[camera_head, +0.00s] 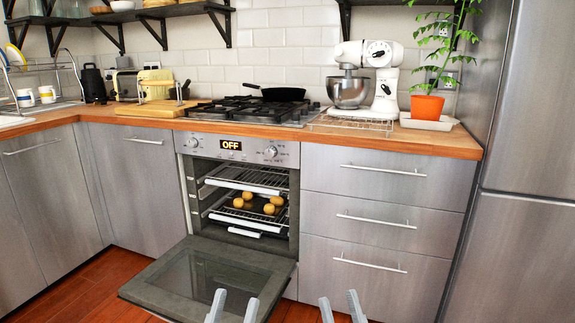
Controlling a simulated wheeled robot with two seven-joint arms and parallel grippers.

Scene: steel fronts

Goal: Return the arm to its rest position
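My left gripper (232,306) shows at the bottom edge of the head view, in front of the open oven door (215,275). Its two grey fingers are apart with nothing between them. My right gripper (341,306) is at the bottom edge to its right, in front of the drawers. Its fingers are also apart and empty. Only the fingertips of both grippers show; the arms are out of view. Neither gripper appears to touch anything.
The oven (236,146) reads OFF, and its door hangs down into the floor space. Several round yellowish items (248,201) lie on an oven rack. Drawers (388,213) at the right are shut. A steel fridge (527,180) stands far right. Red-brown floor (75,300) is clear at lower left.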

